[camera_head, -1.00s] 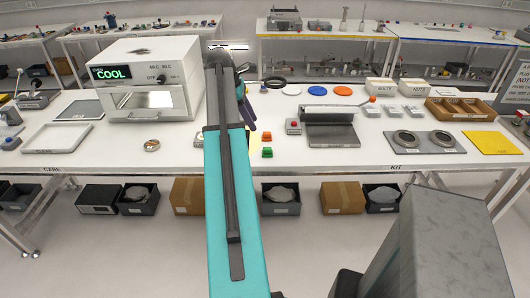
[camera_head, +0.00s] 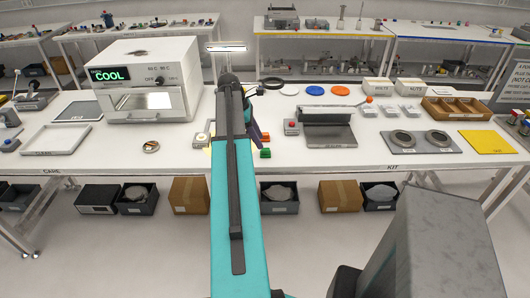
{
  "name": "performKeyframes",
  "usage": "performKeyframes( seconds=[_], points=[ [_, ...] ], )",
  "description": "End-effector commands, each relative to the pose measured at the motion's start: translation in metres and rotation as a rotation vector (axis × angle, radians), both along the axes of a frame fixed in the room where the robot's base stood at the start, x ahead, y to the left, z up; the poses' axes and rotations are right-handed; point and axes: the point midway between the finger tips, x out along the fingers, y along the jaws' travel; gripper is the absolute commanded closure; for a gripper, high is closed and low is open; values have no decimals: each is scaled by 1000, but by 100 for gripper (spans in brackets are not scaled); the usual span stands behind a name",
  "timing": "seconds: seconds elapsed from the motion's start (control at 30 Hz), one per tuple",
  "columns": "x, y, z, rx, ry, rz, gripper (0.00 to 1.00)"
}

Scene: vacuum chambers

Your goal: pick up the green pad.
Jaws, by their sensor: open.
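The green pad (camera_head: 265,153) is a small green block on the white bench, just right of my arm and in front of a small red-orange block (camera_head: 265,139). My gripper (camera_head: 257,135) is mostly hidden behind my turquoise arm. Only a dark part of it shows, low over the bench just behind and left of the two blocks. It is open, and the green pad rests on the bench. I cannot tell the exact gap between the fingers and the pad.
An oven reading COOL (camera_head: 148,78) stands to the left. A device with a red button (camera_head: 291,127) and a grey hinged plate (camera_head: 329,131) stand right of the blocks. A small device (camera_head: 202,139) sits left of my arm. Bench space in front of the plate is clear.

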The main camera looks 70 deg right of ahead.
Motion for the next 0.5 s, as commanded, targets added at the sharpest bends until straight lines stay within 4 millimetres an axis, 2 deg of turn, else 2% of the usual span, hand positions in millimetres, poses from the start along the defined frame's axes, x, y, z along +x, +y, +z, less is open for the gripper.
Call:
performKeyframes(
  seconds=[0.5],
  points=[
    [-2,-1,-5,0,0,1,59]
  ],
)
